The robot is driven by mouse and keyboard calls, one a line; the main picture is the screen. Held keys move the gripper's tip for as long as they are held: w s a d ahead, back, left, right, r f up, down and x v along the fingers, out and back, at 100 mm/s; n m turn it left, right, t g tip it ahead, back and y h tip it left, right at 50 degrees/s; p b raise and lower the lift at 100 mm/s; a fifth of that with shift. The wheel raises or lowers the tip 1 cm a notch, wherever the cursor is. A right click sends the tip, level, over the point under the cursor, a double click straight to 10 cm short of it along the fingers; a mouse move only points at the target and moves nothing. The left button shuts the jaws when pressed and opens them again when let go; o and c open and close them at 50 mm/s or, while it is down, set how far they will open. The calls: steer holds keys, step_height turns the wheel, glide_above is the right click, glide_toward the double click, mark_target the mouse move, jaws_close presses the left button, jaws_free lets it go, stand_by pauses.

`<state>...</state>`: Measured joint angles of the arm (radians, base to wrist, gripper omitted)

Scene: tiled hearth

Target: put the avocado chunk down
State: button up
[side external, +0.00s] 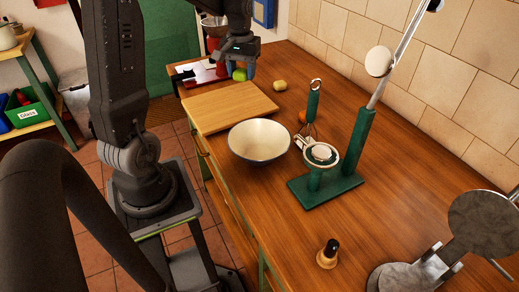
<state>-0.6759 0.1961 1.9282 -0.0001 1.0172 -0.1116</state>
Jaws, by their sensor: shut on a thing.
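My gripper (240,66) is at the upper middle of the side external view, above the far end of the wooden counter and pointing down. It is shut on a small yellow-green piece (240,74), which looks like the avocado chunk. The piece shows just below the fingers, past the far edge of the cutting board. I cannot tell whether it touches the surface under it.
A wooden cutting board (230,106) and a cream bowl (259,141) stand nearer. A tan roundish item (280,85) lies right of my gripper. A green stand (327,190) with a lever rises at the right. A small wooden-based item (328,255) stands in front.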

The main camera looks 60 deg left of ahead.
steer(key=s+d+f+m, duration=0.1)
steer(key=s+d+m, duration=0.7)
steer(key=s+m, duration=0.15)
glide_above(261, 154)
steer(key=f, duration=0.7)
steer(key=shift+s+a+f, duration=0.1)
steer(key=shift+a, duration=0.1)
steer(key=shift+d+f, duration=0.1)
steer(key=shift+f, duration=1.95)
steer(key=shift+f, duration=0.1)
steer(key=o, duration=0.5)
steer(key=shift+f, duration=0.1)
steer(key=shift+o, duration=0.6)
